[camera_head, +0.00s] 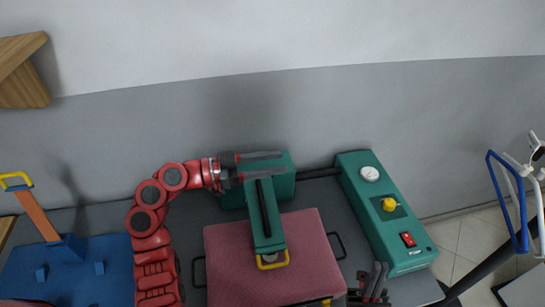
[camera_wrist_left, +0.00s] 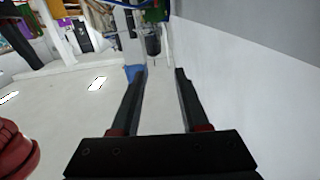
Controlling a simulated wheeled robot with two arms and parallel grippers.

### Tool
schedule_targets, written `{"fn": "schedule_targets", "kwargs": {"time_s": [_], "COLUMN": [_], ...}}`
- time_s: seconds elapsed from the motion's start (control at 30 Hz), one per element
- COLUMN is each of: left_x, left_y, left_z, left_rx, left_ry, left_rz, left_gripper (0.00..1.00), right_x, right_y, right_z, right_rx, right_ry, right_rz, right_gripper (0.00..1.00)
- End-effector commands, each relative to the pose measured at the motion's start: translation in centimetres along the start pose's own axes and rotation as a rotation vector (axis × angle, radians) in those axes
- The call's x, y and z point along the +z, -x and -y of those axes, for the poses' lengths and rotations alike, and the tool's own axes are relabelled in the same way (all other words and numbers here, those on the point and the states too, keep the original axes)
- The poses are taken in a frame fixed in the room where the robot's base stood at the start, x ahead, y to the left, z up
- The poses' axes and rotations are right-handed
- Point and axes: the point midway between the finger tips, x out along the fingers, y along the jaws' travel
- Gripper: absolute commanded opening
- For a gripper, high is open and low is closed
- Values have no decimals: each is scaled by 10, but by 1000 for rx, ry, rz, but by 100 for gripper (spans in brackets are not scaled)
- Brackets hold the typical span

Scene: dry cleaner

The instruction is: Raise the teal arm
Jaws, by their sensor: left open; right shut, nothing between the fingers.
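The teal arm (camera_head: 264,226) runs from a teal block (camera_head: 284,184) at the back out over a pink pad (camera_head: 270,250). It has a dark slot along its top and a yellow handle (camera_head: 273,262) at its front end. It looks lowered; I cannot tell whether it touches the pad. My left gripper (camera_head: 285,162) is open above the teal block, fingers pointing right, well behind the handle. In the left wrist view the open fingers (camera_wrist_left: 163,72) have nothing between them nearby. My right gripper (camera_head: 379,266) is shut and empty, right of the pad near the front edge.
A teal control box (camera_head: 385,215) with a gauge, yellow knob and red switch stands right. A blue base (camera_head: 70,275) with an orange lever (camera_head: 37,215) is at left. A grey wall (camera_head: 120,140) rises close behind. Blue and white hangers (camera_head: 510,195) hang far right.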

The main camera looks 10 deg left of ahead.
Motion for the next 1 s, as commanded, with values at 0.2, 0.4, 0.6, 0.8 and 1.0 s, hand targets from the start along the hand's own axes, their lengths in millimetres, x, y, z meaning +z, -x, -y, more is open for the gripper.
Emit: {"fn": "schedule_targets", "kwargs": {"time_s": [0.2, 0.4, 0.6, 0.8, 1.0], "left_x": [0, 0, 0, 0, 0], "left_y": [-2, -2, -2, -2, -2], "left_z": [0, 0, 0, 0, 0], "left_rx": [0, 0, 0, 0, 0], "left_ry": [-1, 0, 0, 0, 0], "left_rz": [0, 0, 0, 0, 0], "left_gripper": [45, 21, 0, 0, 0], "right_x": [0, 0, 0, 0, 0], "right_y": [0, 0, 0, 0, 0], "right_z": [0, 0, 0, 0, 0], "right_rx": [0, 0, 0, 0, 0], "right_ry": [0, 0, 0, 0, 0], "right_rz": [0, 0, 0, 1, 0], "right_gripper": [0, 0, 0, 0, 0]}}
